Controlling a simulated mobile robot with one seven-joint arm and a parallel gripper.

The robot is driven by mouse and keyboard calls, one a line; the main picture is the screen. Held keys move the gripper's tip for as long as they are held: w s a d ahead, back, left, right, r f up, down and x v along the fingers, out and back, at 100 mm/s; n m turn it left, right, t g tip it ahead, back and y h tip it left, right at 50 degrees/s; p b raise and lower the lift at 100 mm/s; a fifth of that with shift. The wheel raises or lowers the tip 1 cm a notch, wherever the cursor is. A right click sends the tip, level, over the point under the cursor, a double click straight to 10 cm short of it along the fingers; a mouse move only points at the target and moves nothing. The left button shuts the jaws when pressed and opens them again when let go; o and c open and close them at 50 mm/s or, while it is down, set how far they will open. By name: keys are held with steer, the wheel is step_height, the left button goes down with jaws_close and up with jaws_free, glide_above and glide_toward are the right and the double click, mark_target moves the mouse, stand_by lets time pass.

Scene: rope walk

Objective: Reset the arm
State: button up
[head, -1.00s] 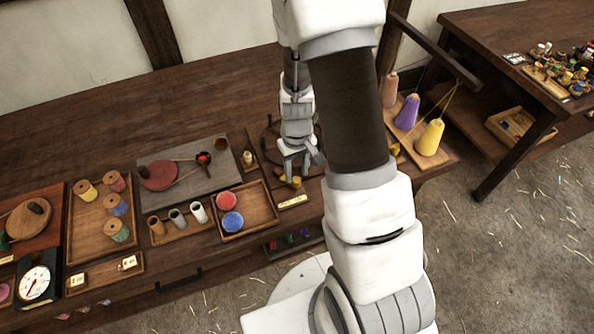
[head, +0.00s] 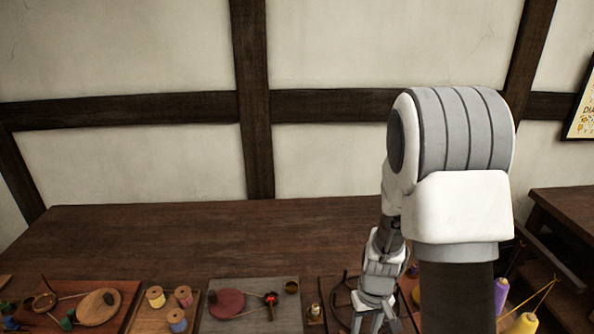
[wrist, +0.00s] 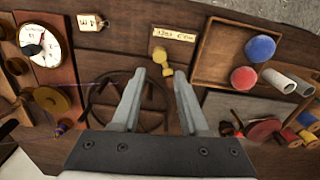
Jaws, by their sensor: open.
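My gripper (head: 368,318) hangs low over the bench (head: 150,235), near its front part in the head view. In the wrist view my gripper (wrist: 159,73) is open, with its two fingers apart. A small yellow knob-like piece (wrist: 160,55) shows just beyond and between the fingertips; I cannot tell whether anything touches it. Nothing is clearly held. A dark spoked ring (wrist: 100,100) lies below the fingers, partly hidden by them.
A tray (wrist: 203,75) with a red ball-like piece (wrist: 243,79) and a blue one (wrist: 261,48) is close to the right. A dial (wrist: 45,47) stands left. Yellow (head: 527,323) and purple (head: 501,292) cones stand right of my arm. The back of the bench is clear.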

step_height(320, 180, up, 11)
steer(key=a+t, duration=0.2)
steer(key=s+a+r+t, duration=0.2)
steer(key=s+r+t, duration=0.1)
steer(key=s+r, duration=1.1)
step_height(320, 180, up, 4)
steer(key=shift+a+r+m, duration=0.1)
steer(key=shift+a+m, duration=0.25)
steer(key=shift+m, duration=0.05)
